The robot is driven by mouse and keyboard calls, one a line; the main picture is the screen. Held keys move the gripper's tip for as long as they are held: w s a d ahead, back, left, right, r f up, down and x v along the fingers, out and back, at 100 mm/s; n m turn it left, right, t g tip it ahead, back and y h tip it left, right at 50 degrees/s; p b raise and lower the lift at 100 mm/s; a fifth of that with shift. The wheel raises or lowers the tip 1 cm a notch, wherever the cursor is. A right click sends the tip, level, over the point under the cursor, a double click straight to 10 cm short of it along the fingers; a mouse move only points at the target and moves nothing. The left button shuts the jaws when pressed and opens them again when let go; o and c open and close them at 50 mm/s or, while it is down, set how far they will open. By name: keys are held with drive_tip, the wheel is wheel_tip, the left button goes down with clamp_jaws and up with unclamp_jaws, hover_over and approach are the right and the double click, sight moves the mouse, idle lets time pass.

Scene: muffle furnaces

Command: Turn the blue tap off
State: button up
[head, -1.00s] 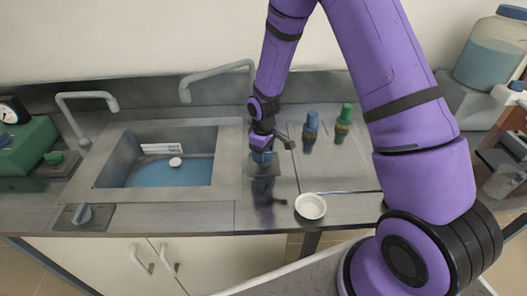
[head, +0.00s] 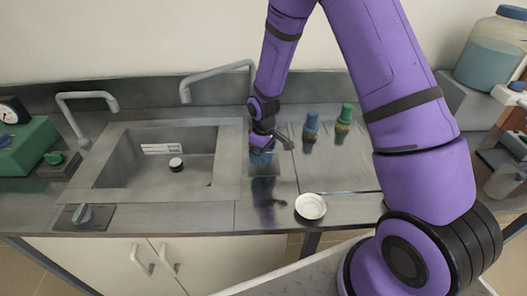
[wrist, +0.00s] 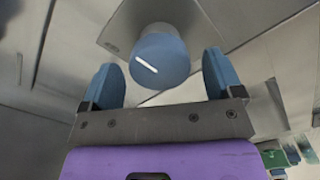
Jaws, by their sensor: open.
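The blue tap knob (wrist: 161,58), round with a white line across its top, sits on a grey plate. It also shows in the head view (head: 261,158), to the right of the sink, partly hidden by my wrist. My gripper (wrist: 159,66) is open, with one blue finger on each side of the knob and a visible gap to each. The white line slants down to the right in the wrist view. In the head view, my gripper (head: 262,147) is right at the knob.
Another knob (head: 82,214) is at the front left. Two grey spouts stand behind. A blue-topped bottle (head: 311,125), a green-topped one (head: 345,118) and a white dish (head: 310,206) are to the right.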

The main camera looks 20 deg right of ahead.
wheel_tip(320, 180, up, 11)
idle(0.5)
drive_tip(key=shift+f, duration=0.1)
drive_tip(key=s+d+r+m+t, duration=0.1)
drive_tip(key=s+d+r+m, duration=0.1)
drive_tip(key=s+r, duration=0.65)
drive_tip(key=s+d+r+m+t, duration=0.2)
drive_tip(key=s+r, duration=0.1)
drive_tip(key=r, duration=1)
drive_tip(key=s+d+r+m+t, duration=0.1)
drive_tip(key=s+r, duration=0.3)
drive_tip(key=s, duration=0.5)
drive_tip(key=s+d+r+m+t, duration=0.1)
drive_tip(key=s+r, duration=0.3)
drive_tip(key=s, duration=0.5)
drive_tip(key=shift+d+m, duration=0.35)
drive_tip(key=shift+m, duration=0.35)
